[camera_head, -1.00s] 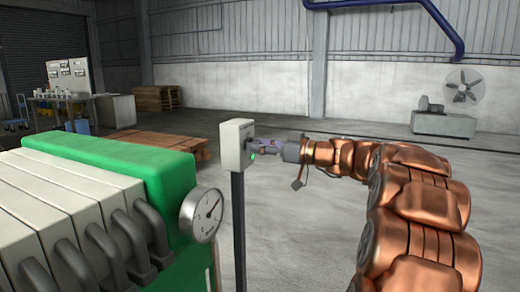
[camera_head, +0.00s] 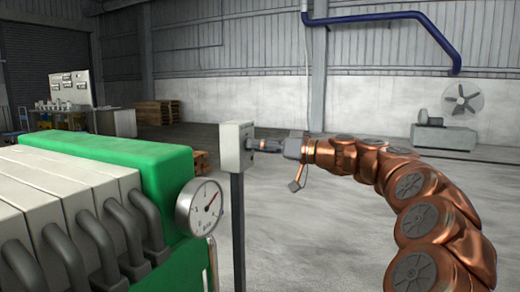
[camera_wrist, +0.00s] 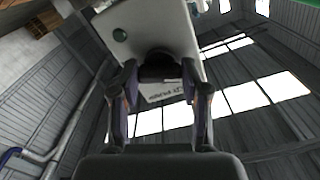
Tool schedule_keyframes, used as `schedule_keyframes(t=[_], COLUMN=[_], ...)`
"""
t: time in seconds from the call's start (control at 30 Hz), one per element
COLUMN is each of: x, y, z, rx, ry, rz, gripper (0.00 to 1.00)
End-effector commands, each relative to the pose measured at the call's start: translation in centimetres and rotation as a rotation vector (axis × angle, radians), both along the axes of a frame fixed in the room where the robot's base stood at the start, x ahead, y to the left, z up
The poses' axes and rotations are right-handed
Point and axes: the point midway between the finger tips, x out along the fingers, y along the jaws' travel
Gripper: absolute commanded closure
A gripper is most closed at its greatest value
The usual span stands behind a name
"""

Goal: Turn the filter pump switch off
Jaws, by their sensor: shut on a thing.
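The switch box (camera_head: 231,148) is a pale grey box on a thin dark post (camera_head: 238,230), right of the green filter press. My gripper (camera_head: 270,146) reaches it from the right, at its front face. In the wrist view the box face (camera_wrist: 178,22) fills the top, with a dark knob (camera_wrist: 160,66) between my fingers (camera_wrist: 160,78). My gripper is shut on this dark switch knob. A small dark green lamp (camera_wrist: 119,34) sits on the face and looks unlit. A label (camera_wrist: 166,90) below the knob is partly hidden and hard to read.
The filter press (camera_head: 110,160) with grey pipes and a round gauge (camera_head: 198,207) stands close on the left. A fan (camera_head: 462,98) and a low grey unit (camera_head: 443,137) stand by the back wall. The floor right of the post is open.

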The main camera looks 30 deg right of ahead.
Motion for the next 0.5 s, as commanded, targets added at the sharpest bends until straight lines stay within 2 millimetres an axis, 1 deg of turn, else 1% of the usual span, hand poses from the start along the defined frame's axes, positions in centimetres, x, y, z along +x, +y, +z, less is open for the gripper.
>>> schedule_keyframes(t=[0.23, 0.5], x=[0.00, 0.04], y=[0.02, 0.13], z=[0.47, 0.61], rx=[0.120, 0.338], ry=[0.070, 0.205], rz=[0.000, 0.004], gripper=[0.89, 0.89])
